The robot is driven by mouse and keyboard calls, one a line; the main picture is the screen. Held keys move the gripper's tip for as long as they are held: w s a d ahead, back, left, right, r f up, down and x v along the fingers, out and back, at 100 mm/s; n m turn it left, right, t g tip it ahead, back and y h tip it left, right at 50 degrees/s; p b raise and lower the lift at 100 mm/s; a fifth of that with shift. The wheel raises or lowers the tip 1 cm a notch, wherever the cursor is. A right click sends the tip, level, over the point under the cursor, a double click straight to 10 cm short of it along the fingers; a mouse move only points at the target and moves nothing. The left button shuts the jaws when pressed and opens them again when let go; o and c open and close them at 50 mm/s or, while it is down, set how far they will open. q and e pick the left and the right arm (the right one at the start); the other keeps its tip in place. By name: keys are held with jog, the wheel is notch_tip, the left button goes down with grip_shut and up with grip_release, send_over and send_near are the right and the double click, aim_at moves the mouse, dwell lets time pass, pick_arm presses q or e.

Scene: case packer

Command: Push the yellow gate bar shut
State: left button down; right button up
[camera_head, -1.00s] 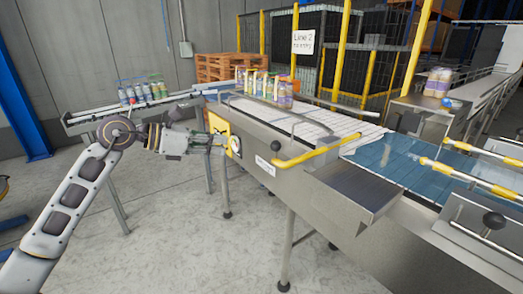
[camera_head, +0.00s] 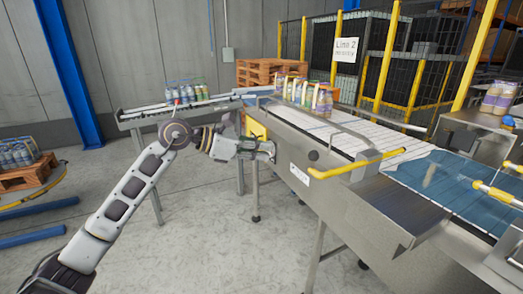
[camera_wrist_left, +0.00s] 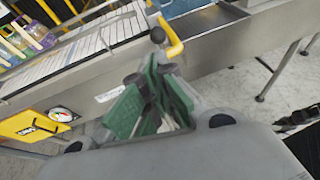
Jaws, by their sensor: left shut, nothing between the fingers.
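The yellow gate bar (camera_head: 357,164) is a bent yellow handle at the near edge of the machine, by the white slatted conveyor. In the left wrist view the yellow bar (camera_wrist_left: 171,38) shows at the top, beyond the fingers. My left gripper (camera_head: 271,150) is beside the machine's near side wall, left of the bar and apart from it. In the left wrist view the gripper's green-padded fingers (camera_wrist_left: 155,95) are together and hold nothing. My right gripper is in neither view.
The steel machine side (camera_head: 330,205) stands on legs. Several bottles (camera_head: 305,95) stand on the conveyor, and more (camera_head: 190,94) on the left feed belt. A pallet of bottles (camera_head: 25,163) stands at far left. The floor in front is clear.

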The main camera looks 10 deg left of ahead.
pick_arm(q)
jog(key=p+x, duration=0.2)
jog(key=x, duration=1)
jog(key=shift+p, duration=0.4)
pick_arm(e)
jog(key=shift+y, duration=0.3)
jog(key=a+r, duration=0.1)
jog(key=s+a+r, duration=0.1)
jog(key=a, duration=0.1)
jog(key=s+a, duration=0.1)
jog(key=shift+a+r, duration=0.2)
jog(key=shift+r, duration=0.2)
pick_arm(q)
jog(key=shift+d, duration=0.1)
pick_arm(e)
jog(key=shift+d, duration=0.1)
pick_arm(q)
jog(key=shift+d, duration=0.15)
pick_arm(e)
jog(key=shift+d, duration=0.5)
